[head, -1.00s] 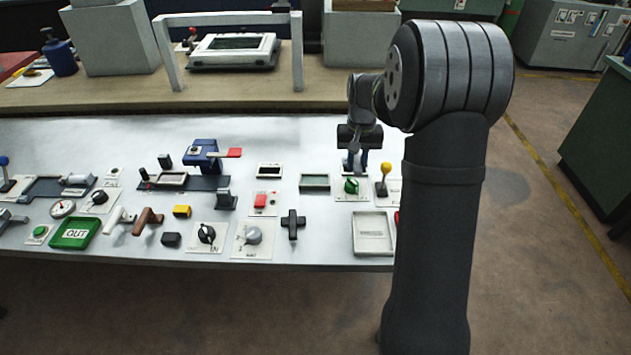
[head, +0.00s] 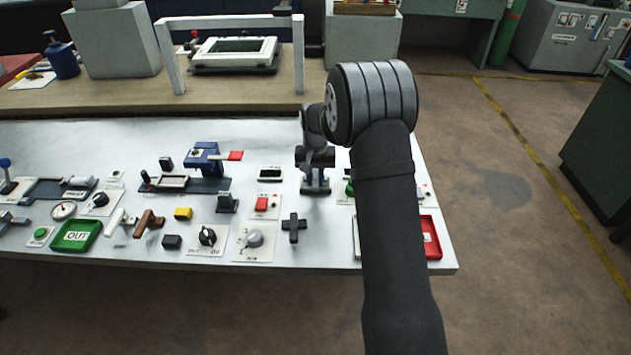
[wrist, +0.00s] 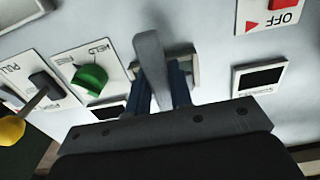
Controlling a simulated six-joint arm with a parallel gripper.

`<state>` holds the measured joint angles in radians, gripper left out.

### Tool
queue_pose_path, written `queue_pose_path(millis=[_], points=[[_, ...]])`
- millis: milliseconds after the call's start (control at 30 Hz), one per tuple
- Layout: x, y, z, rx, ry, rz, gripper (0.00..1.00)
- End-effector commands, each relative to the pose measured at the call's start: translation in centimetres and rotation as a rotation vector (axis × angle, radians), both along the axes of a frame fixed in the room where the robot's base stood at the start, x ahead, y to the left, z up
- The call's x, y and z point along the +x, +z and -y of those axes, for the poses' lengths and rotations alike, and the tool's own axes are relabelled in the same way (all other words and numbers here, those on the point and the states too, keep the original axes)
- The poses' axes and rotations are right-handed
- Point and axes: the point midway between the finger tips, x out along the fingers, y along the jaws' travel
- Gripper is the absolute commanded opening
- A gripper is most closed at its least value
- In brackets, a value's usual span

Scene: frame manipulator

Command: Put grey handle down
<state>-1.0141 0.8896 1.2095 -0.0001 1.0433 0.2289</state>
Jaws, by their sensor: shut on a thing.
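The grey handle (wrist: 150,62) is a smooth, tapered grey piece in the wrist view. My gripper (wrist: 159,88) is shut on it, with a blue finger on either side, and the handle sticks out beyond the fingertips. Behind it is a pale rectangular frame (wrist: 187,65) on the white bench, partly covered by the handle and fingers. I cannot tell whether the handle touches the frame or bench. In the head view my gripper (head: 315,178) points down over the bench, right of the red switch. The handle cannot be made out there.
A green knob (wrist: 88,80) and a yellow-tipped lever (wrist: 12,130) stand to one side in the wrist view. A red switch (head: 262,204), a black cross handle (head: 294,227) and a grey knob (head: 254,239) lie near. A red tray (head: 431,238) is partly behind my arm.

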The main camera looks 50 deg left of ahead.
Motion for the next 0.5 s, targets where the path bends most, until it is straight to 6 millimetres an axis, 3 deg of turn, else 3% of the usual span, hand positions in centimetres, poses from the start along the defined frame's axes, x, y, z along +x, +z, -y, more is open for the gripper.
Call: queue_pose_path(millis=[100,467,500], points=[[0.0,-1.5,0.0,-0.001,0.0,-0.001,0.0],[0.0,-1.9,0.0,0.001,0.0,0.001,0.0],[0.0,-2.0,0.0,0.001,0.0,0.001,0.22]])
